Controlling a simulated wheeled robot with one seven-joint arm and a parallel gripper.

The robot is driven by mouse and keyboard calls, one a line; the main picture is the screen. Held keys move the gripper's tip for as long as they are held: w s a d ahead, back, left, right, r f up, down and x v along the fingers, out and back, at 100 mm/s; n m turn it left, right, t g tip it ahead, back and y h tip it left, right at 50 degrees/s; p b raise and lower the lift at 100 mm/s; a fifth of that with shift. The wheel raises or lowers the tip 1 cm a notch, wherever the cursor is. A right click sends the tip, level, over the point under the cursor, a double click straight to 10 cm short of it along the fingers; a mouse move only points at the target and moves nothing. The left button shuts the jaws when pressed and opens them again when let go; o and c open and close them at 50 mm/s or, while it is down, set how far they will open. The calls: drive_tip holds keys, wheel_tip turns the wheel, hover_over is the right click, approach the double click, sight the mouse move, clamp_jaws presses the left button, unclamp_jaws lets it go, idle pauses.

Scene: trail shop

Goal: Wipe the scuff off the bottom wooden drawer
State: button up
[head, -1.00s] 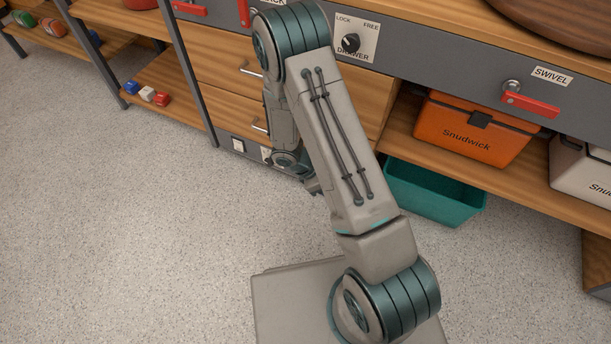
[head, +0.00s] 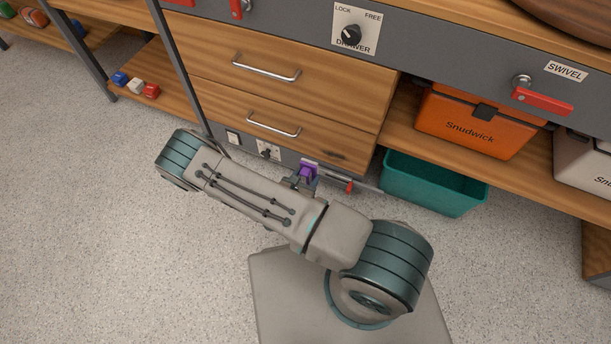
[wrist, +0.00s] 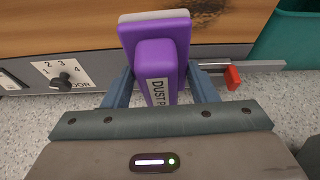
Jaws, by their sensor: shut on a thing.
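The bottom wooden drawer (head: 262,118) is shut, below another wooden drawer (head: 300,92) with its own bar handle. A dark scuff (head: 333,154) shows low on its right part. In the wrist view a dark smudge at the top, on the wood (wrist: 72,25), is partly cut off. My gripper (wrist: 163,88) is shut on a purple dust pad (wrist: 160,52) with a pale face, labelled "DUST P...". In the head view the purple pad (head: 307,172) is just in front of and below the drawer's lower edge. I cannot tell whether it touches anything.
A red-tipped lever (head: 349,186) sticks out right of the pad. A numbered dial (head: 268,152) and a switch (head: 233,138) are on the grey panel below the drawer. A teal bin (head: 432,185) stands on the floor to the right. An orange box (head: 470,125) sits on the shelf.

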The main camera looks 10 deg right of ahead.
sight(339, 160)
drive_tip(key=shift+w+d+b, duration=0.25)
drive_tip(key=shift+w+d, duration=0.6)
drive_tip(key=shift+w, duration=0.3)
drive_tip(key=shift+w+d+b, duration=0.25)
drive_tip(key=shift+w+d, duration=0.55)
drive_tip(key=shift+w, duration=0.3)
drive_tip(key=shift+w+d, duration=0.6)
drive_tip(key=shift+w, duration=0.15)
